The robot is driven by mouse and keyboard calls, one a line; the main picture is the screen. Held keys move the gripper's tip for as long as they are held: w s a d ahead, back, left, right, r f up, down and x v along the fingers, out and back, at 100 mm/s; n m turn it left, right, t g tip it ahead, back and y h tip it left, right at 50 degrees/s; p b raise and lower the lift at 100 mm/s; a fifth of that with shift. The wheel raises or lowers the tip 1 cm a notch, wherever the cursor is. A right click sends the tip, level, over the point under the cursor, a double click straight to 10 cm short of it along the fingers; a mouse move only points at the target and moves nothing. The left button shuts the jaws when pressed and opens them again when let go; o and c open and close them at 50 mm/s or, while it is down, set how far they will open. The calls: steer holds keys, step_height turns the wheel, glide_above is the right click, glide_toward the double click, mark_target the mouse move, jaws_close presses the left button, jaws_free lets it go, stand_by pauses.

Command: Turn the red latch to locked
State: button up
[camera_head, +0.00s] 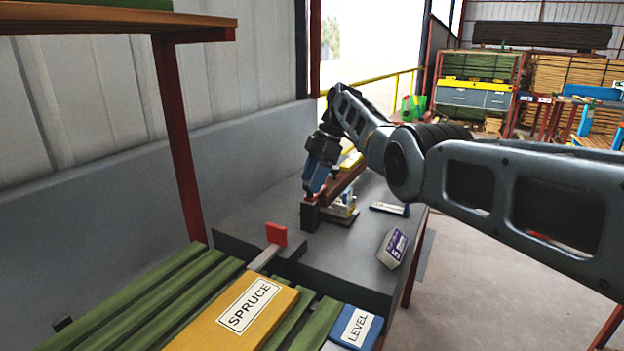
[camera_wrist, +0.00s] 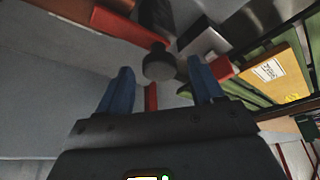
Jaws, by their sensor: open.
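A red block (camera_head: 276,234) stands at the end of a flat grey bar (camera_head: 263,257), by the near corner of the dark grey bench (camera_head: 345,262); it looks like the red latch. In the wrist view the red block (camera_wrist: 222,68) shows just beyond the right fingertip. My gripper (camera_head: 314,190) is over the bench, to the right of and beyond the red block. Its blue fingers (camera_wrist: 160,88) are apart in the wrist view. A dark round-ended knob (camera_wrist: 158,62) shows between and ahead of them. I cannot tell whether the fingers touch anything.
A yellow board marked SPRUCE (camera_head: 235,316) lies on green slats in front. A blue LEVEL piece (camera_head: 355,327) and a grey-white box (camera_head: 392,249) are to the right. A reddish-brown bar (camera_head: 346,182) is behind my gripper. A red post (camera_head: 178,140) stands left.

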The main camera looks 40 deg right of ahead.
steer(key=v, duration=0.7)
stand_by(0.5)
